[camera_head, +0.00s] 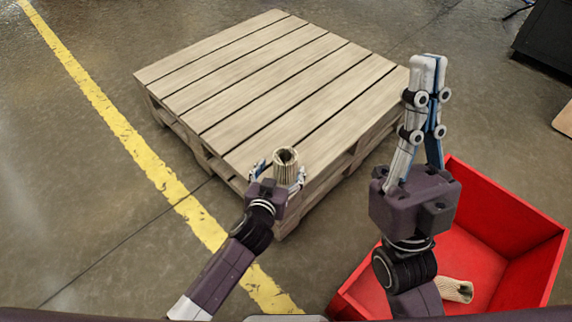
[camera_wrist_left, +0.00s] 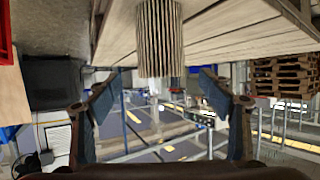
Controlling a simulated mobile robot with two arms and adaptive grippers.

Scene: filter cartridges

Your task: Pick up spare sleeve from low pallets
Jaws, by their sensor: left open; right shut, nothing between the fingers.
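The sleeve (camera_head: 286,166) is a ribbed beige hollow cylinder standing upright near the front corner of the wooden pallet (camera_head: 270,75). It also shows in the left wrist view (camera_wrist_left: 160,40), upside down in that picture, at the top middle. My left gripper (camera_head: 279,174) is open, with one finger on each side of the sleeve in the head view. My right gripper (camera_head: 428,62) is shut and empty, pointing up above the red crate.
A red crate (camera_head: 510,205) stands on the floor at the right, with another beige ribbed sleeve (camera_head: 456,290) lying in it. A yellow line (camera_head: 120,125) runs along the floor at the left. A dark cabinet (camera_head: 545,40) is at the far right. The rest of the pallet top is clear.

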